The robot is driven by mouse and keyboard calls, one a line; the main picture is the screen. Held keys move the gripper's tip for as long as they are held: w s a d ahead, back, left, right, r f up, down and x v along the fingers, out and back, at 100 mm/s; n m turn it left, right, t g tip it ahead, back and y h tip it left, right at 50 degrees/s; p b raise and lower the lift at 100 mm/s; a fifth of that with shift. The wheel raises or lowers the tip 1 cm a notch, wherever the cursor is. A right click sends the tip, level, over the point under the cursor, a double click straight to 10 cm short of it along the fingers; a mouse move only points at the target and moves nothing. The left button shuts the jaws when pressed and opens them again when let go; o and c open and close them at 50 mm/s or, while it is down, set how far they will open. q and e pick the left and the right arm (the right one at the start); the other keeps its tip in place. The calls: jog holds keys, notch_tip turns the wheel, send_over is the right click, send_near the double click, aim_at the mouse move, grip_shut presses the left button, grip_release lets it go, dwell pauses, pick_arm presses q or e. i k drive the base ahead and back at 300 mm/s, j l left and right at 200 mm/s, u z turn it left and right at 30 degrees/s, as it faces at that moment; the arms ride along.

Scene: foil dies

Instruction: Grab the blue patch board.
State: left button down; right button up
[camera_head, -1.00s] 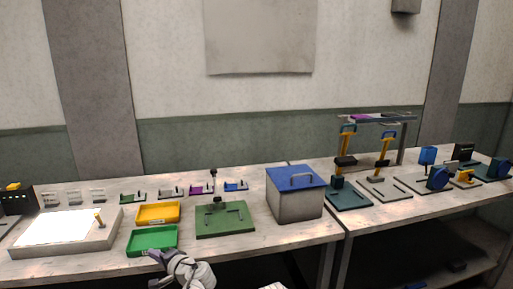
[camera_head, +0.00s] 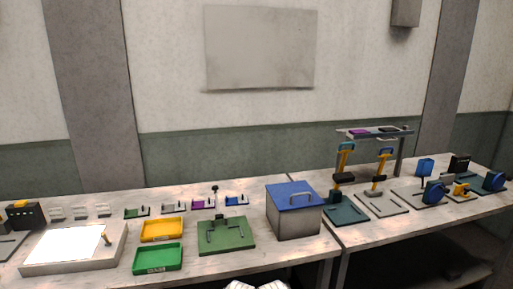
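A small blue board (camera_head: 236,200) stands at the right end of a row of small coloured boards towards the back of the left table. It appears upright on a low base; its details are too small to tell. It stands behind the green fixture plate (camera_head: 226,236) and left of the grey box with the blue lid (camera_head: 291,195). Neither gripper shows in the head view. A pale part of mine shows at the bottom edge.
A purple board (camera_head: 203,202) is beside the blue one. A yellow tray (camera_head: 161,229), a green tray (camera_head: 158,258) and a lit panel (camera_head: 65,246) lie to the left. Yellow-handled stands (camera_head: 344,165) and blue devices (camera_head: 433,192) occupy the right table.

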aim_at(233, 201)
jog(key=i+j+z, duration=0.2)
jog(key=z, duration=0.15)
jog(key=i+j+z, duration=0.1)
jog(key=j+z, duration=0.15)
jog(key=z, duration=0.15)
